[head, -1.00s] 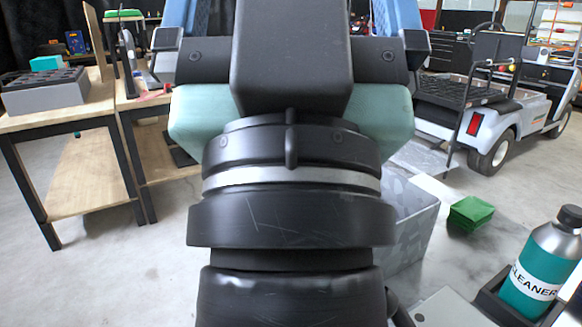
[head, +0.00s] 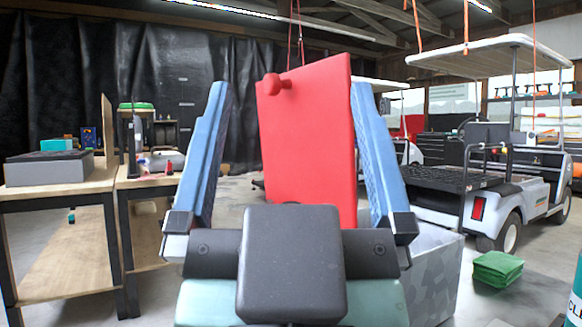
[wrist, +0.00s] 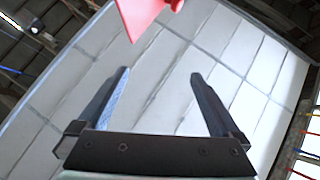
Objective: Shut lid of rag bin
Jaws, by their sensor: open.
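The rag bin's red lid (head: 308,150) stands raised in the head view, with a round red knob (head: 277,86) at its upper left. Part of the lid also shows at the top of the wrist view (wrist: 143,12). The grey bin (head: 432,275) is partly hidden behind my arm, on the metal surface. My gripper (head: 288,95) is open, its two blue-padded fingers pointing up, one on each side of the lid in the picture. In the wrist view my gripper (wrist: 160,75) has nothing between its fingers. I cannot tell whether either finger touches the lid.
Folded green rags (head: 497,268) lie right of the bin, and a teal bottle (head: 576,295) stands at the right edge. Wooden workbenches (head: 60,200) stand at left. A roofed white cart (head: 510,195) stands behind at right.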

